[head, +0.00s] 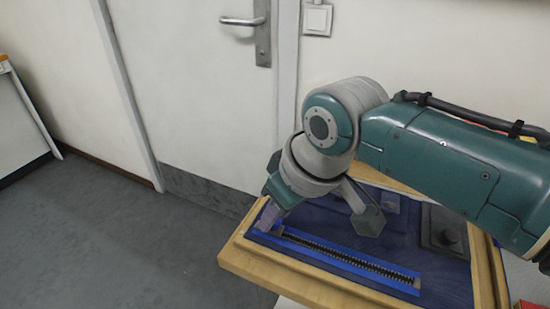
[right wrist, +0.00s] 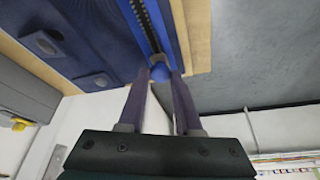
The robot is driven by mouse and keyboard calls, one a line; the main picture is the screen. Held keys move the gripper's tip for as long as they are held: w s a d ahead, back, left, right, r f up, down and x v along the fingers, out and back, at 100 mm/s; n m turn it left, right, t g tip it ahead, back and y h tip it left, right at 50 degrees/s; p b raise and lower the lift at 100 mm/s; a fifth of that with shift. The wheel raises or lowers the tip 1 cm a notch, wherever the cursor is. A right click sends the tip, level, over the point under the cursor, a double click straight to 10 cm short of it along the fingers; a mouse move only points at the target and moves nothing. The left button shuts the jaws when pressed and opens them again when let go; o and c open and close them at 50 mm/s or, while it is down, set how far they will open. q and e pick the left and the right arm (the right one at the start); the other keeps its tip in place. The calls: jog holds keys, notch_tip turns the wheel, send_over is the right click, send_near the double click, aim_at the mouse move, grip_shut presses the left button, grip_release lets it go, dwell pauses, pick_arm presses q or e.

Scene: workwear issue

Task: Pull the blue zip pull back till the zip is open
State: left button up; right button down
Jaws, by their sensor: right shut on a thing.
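The zip (head: 345,258) is a dark row of teeth on bright blue tape. It runs along the front of a dark blue panel, from the left end towards the lower right. My right gripper (head: 267,220) points down at the zip's left end. In the right wrist view my right gripper (right wrist: 161,82) is shut on the blue zip pull (right wrist: 160,73), which shows between the fingertips. The teeth (right wrist: 149,25) run away from the pull there. The gripper hides the pull in the head view. I cannot tell whether the tape edges are parted. My left gripper is out of view.
A light wooden frame (head: 300,282) borders the panel (head: 395,240). A dark grey plate-like fitting (head: 443,232) sits on its right part. A door (head: 195,90) with a metal handle stands behind. Open grey floor (head: 110,230) lies to the left.

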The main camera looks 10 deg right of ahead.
jog(key=shift+a+f, duration=0.1)
jog(key=shift+a, duration=0.05)
jog(key=c, duration=0.6)
grip_release()
jog(key=shift+w+a, duration=0.1)
jog(key=shift+w, duration=0.05)
jog(key=shift+r+p, duration=0.3)
jog(key=shift+r, duration=0.2)
jog(key=p+v, duration=0.3)
jog(key=v, duration=0.6)
jog(key=shift+s, duration=0.2)
jog(key=shift+f, duration=0.1)
